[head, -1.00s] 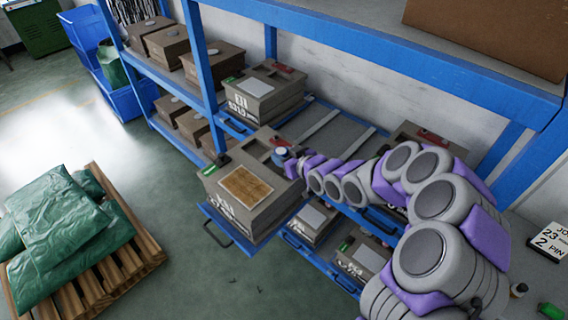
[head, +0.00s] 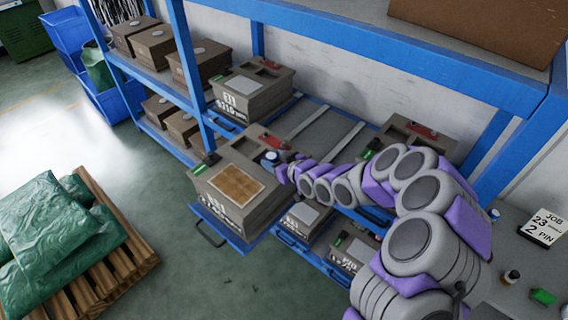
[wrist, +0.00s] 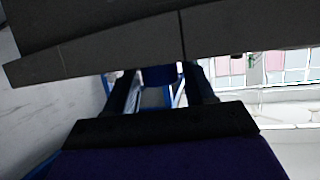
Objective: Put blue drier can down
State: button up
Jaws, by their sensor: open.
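A small blue can (head: 270,157) with a pale top stands on the top of the brown-grey mould box on the pulled-out blue drawer, near the box's back right corner. My gripper (head: 280,160) reaches in from the right, close beside the can at its level. In the wrist view the two dark fingers (wrist: 160,88) are spread apart, with a dark blue shape, likely the can (wrist: 160,75), between or just beyond them. The fingers are too small in the head view to tell whether they touch the can.
The mould box (head: 212,207) carries a tan panel and rests on the pulled-out drawer (head: 222,228). Other mould boxes (head: 252,88) fill the blue rack (head: 190,75). A pallet (head: 125,262) with green sacks stands at left. A bench with a job card (head: 541,226) is at right.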

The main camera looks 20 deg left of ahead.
jog(key=p+v, duration=0.1)
jog(key=v, duration=1)
jog(key=shift+s+d, duration=0.2)
jog(key=shift+d, duration=0.05)
jog(key=shift+r, duration=0.15)
jog(key=s+d+r+m+g+h, duration=0.2)
jog(key=s+d+h, duration=0.35)
jog(key=d, duration=0.45)
jog(key=s+d+r+m+g+h, duration=0.2)
jog(key=s+d+m+h, duration=0.15)
jog(key=s+d, duration=0.5)
jog(key=s+d+r+m+g, duration=0.1)
jog(key=s+d+r+m, duration=0.1)
jog(key=s, duration=0.5)
jog(key=s+d+r+m+g+h, duration=0.1)
jog(key=s+d+r+g, duration=0.1)
jog(key=s, duration=0.5)
jog(key=s+d+r+m+g+h, duration=0.1)
jog(key=s+d, duration=0.3)
jog(key=s, duration=0.4)
jog(key=shift+d+r+m+g, duration=0.3)
jog(key=shift+r+m+g, duration=0.3)
jog(key=shift+r+m, duration=0.25)
jog(key=shift+c, duration=0.4)
